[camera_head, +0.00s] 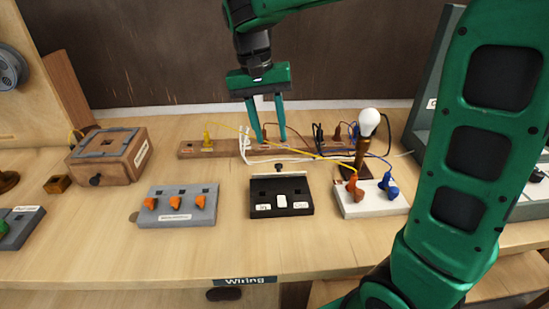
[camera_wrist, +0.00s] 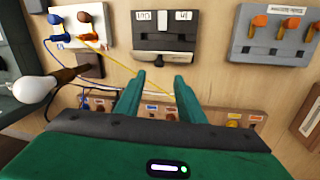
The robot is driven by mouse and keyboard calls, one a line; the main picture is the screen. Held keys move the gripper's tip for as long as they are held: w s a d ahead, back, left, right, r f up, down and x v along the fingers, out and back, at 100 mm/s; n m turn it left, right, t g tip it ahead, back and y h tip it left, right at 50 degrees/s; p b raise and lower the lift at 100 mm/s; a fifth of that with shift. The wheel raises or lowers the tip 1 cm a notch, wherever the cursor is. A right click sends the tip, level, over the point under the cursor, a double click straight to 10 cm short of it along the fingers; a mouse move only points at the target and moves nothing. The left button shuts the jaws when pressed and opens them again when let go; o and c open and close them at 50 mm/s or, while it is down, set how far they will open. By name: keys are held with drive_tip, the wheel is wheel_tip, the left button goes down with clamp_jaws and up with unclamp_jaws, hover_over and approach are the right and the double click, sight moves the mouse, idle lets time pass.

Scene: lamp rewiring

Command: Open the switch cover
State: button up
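The black switch box (camera_head: 265,211) sits at the middle of the bench, with a white rocker and two white labels on its front part. A dark raised panel with a small knob (camera_head: 279,167) lies along its back; I cannot tell clearly whether this is the cover. My gripper (camera_head: 271,140) points down behind the box, over the wooden strip. Its green fingers (camera_wrist: 159,76) are apart and empty, not touching the box.
A brown socket strip (camera_head: 225,148) with yellow, white and blue cables runs behind. A white bulb (camera_head: 369,121) on a stand and a white plug block (camera_head: 352,209) are to the right. A grey block with orange switches (camera_head: 176,218) is left.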

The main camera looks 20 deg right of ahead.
sight(279, 170)
drive_tip(key=f, duration=0.2)
drive_tip(key=d+f, duration=0.1)
drive_tip(key=f, duration=0.5)
drive_tip(key=shift+s+d+f, duration=0.25)
drive_tip(key=shift+s+d, duration=0.05)
drive_tip(key=shift+s, duration=0.05)
clamp_jaws()
